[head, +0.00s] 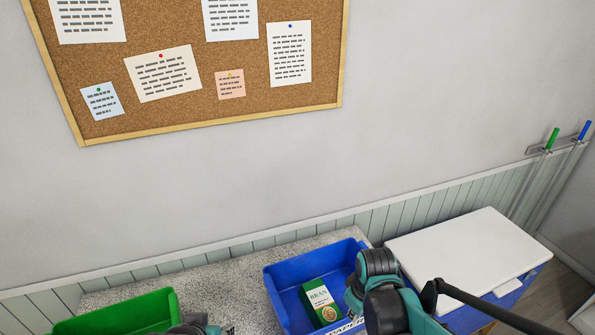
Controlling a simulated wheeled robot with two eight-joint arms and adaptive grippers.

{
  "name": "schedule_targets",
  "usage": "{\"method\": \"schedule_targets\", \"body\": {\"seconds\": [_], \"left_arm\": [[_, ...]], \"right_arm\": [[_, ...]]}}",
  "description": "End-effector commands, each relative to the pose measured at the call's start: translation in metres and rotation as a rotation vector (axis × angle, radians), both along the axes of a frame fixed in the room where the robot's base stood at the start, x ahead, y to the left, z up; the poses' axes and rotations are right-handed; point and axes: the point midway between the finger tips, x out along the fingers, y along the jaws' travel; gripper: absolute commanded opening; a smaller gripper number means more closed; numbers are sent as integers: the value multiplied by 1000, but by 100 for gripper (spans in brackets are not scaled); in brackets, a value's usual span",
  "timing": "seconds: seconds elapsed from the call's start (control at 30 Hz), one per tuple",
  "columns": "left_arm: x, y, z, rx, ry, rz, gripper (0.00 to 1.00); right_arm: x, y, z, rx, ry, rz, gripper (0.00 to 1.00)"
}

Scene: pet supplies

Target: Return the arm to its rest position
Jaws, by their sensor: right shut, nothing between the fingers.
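My right arm comes in at the bottom edge, right of centre. Its teal and dark grey end with the right gripper (380,285) is over the right side of the blue bin (283,277) and beside the white-lidded box. The gripper is shut with nothing in it; its fingertips are hard to make out. A small teal and dark piece of my left arm (190,328) shows at the bottom edge by the green bin; its jaws cannot be made out.
A green and white box marked BRAN (320,302) lies in the blue bin. A green bin (125,313) stands left on the speckled counter (222,288). A blue box with a white lid (465,248) stands right. A corkboard (210,105) and a rack with two handles (555,144) are on the walls.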

Motion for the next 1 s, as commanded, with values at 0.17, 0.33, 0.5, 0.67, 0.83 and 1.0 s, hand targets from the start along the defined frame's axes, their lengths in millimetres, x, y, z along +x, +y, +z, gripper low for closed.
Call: {"method": "schedule_targets", "body": {"seconds": [0.17,0.33,0.5,0.67,0.83,1.0], "left_arm": [[0,0,-61,0,0,0,40],[0,0,-125,0,0,0,40],[0,0,-174,0,0,0,40],[0,0,-198,0,0,0,40],[0,0,-202,0,0,0,40],[1,0,-200,0,0,0,40]], "right_arm": [[-20,-9,-30,34,-102,-143,0],[-47,-19,-66,97,-234,-327,0],[-70,-26,-100,169,-350,-484,0],[-81,-30,-118,219,-416,-574,0],[-85,-32,-120,238,-439,-605,0],[-84,-31,-118,238,-439,-605,0]]}}
